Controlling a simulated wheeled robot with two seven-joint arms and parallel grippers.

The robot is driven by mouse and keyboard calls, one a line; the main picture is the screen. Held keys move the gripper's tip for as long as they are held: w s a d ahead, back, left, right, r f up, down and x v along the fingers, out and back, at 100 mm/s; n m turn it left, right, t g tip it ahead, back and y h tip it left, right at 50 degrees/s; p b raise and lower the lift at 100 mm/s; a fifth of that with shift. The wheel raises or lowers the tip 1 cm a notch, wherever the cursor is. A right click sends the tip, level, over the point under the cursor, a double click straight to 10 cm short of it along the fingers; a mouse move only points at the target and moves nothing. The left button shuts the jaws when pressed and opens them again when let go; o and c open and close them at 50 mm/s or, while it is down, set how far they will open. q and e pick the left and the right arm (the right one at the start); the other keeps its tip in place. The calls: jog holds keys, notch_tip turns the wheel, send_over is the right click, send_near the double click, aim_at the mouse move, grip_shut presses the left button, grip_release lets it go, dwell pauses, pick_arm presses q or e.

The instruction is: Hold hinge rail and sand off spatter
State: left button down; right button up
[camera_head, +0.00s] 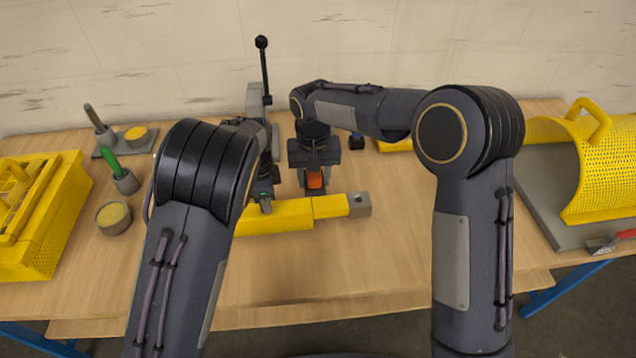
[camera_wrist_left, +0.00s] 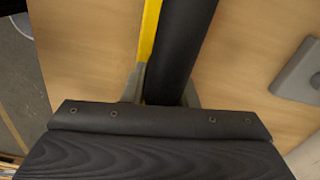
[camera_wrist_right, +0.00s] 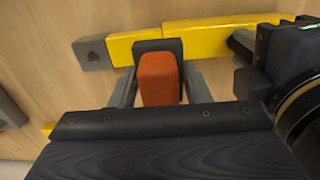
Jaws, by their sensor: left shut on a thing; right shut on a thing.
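The yellow hinge rail (camera_head: 290,213) lies lengthwise near the middle of the table, its grey drilled end (camera_head: 359,204) to the right. My left gripper (camera_head: 265,205) is shut on the rail, left of its middle; my forearm partly hides it. In the left wrist view the yellow rail (camera_wrist_left: 149,30) runs up from between the fingers, beside a dark rounded bar. My right gripper (camera_head: 314,180) is shut on an orange block with a dark edge, the sander (camera_wrist_right: 158,78). It is right beside the rail's long side; I cannot tell whether they touch. No spatter can be made out.
A lever tool (camera_head: 264,75) stands behind the rail. A yellow perforated guard (camera_head: 600,185) stands at right. The table front is clear.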

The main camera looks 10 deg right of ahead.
pick_arm(q)
jog(key=c, duration=1.1)
grip_release()
notch_tip(320, 180, up, 12)
jog(key=shift+r, duration=0.1)
